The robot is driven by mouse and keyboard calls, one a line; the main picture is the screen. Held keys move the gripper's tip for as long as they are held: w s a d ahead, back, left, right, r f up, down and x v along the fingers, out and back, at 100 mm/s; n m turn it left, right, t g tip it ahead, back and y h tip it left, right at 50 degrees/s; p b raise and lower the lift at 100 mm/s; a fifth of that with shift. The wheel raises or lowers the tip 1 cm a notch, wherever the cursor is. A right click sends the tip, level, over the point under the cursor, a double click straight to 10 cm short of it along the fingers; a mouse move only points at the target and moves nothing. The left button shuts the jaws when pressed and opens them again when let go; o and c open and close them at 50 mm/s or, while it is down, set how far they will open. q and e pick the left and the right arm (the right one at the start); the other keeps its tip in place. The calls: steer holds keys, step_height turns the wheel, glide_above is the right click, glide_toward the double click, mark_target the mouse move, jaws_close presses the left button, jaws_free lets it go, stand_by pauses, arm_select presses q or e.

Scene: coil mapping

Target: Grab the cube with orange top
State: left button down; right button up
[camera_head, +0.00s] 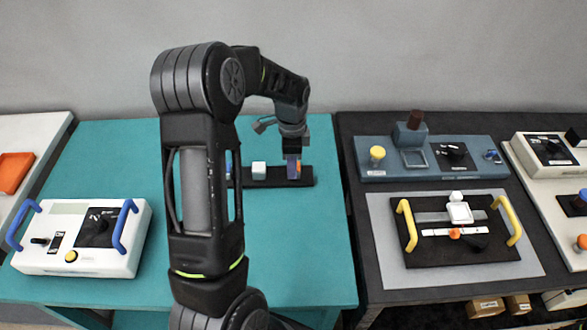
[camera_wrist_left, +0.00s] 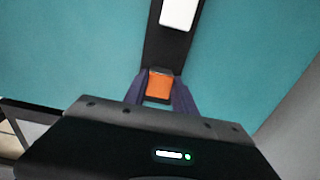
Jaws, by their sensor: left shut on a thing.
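The cube with the orange top (camera_wrist_left: 160,86) sits between the purple fingers of my left gripper (camera_wrist_left: 158,100) in the left wrist view. The fingers are shut on it. In the head view my left gripper (camera_head: 293,168) points down at the right end of a black strip (camera_head: 275,182) on the teal table, and a bit of the orange cube (camera_head: 299,167) shows beside the fingers. I cannot tell whether the cube touches the strip. My right gripper is not in view.
A white cube (camera_head: 259,170) stands on the strip left of my gripper; a blue thing (camera_head: 229,168) is partly hidden by my arm. A white box with blue handles (camera_head: 80,238) stands at the teal table's left. A dark table with panels (camera_head: 455,232) is at the right.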

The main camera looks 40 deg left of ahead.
arm_select(q)
step_height(320, 180, up, 10)
steer(key=p, duration=0.5)
steer(key=shift+p, duration=0.4)
